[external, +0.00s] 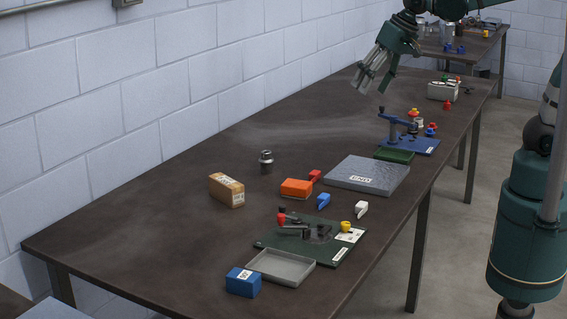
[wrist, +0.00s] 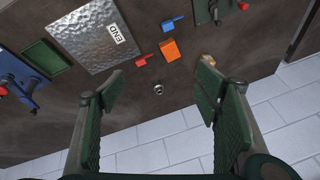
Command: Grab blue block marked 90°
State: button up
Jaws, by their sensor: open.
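I do not see this block in the wrist view. My gripper (external: 372,78) is open and empty, raised above the table's far part, well away from the blue block. In the wrist view my gripper (wrist: 160,80) has its two green fingers spread wide with nothing between them at the tips.
A grey tray (external: 281,279) and a green fixture board (external: 270,240) sit beside the block. A tan block (external: 227,190), orange block (external: 296,188), metal cylinder (external: 266,162) and grey END plate (external: 367,174) lie farther back. A blue fixture (external: 405,142) stands beyond. The table's left side is mostly clear.

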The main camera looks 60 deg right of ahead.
jog(key=w+a+f+m+g, duration=0.1)
jog(key=w+a+m, duration=0.1)
jog(key=w+a, duration=0.4)
jog(key=w+a+m+g, duration=0.1)
jog(key=w+a, duration=0.2)
jog(key=a, duration=0.6)
jog(key=m+g+h, duration=0.2)
jog(key=m+g, duration=0.1)
jog(key=m, duration=0.6)
send_over(243, 275)
notch_tip(243, 275, down, 26)
jog(key=shift+w+r, duration=0.1)
jog(key=shift+w, duration=0.05)
jog(key=shift+s+a+f+m+h+p, duration=0.2)
jog(key=shift+a+f+m+h+p, duration=0.1)
jog(key=shift+a, duration=0.05)
jog(key=shift+d+f, duration=0.2)
jog(key=shift+f, duration=1.1)
